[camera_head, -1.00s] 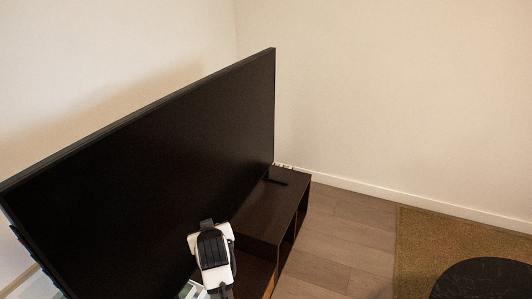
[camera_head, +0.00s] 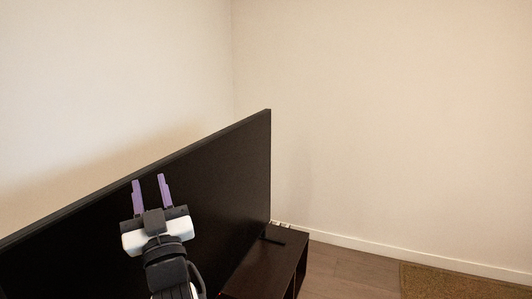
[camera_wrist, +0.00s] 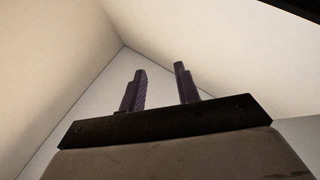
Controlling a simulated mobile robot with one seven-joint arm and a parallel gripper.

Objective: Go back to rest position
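My gripper (camera_head: 150,182) is raised in front of the large black television in the head view. Its two purple fingers point up and stand apart, with nothing between them. In the wrist view my gripper (camera_wrist: 160,70) is also open and empty, with pale walls and ceiling behind the fingers. Whether the fingers touch the screen cannot be told, but they appear in front of it.
The television (camera_head: 225,185) stands on a dark low cabinet (camera_head: 265,262) close to my arm. A brown rug (camera_head: 460,284) lies at the lower right on the wood floor (camera_head: 345,272). Plain walls (camera_head: 390,120) stand behind. The space right of the cabinet looks clear.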

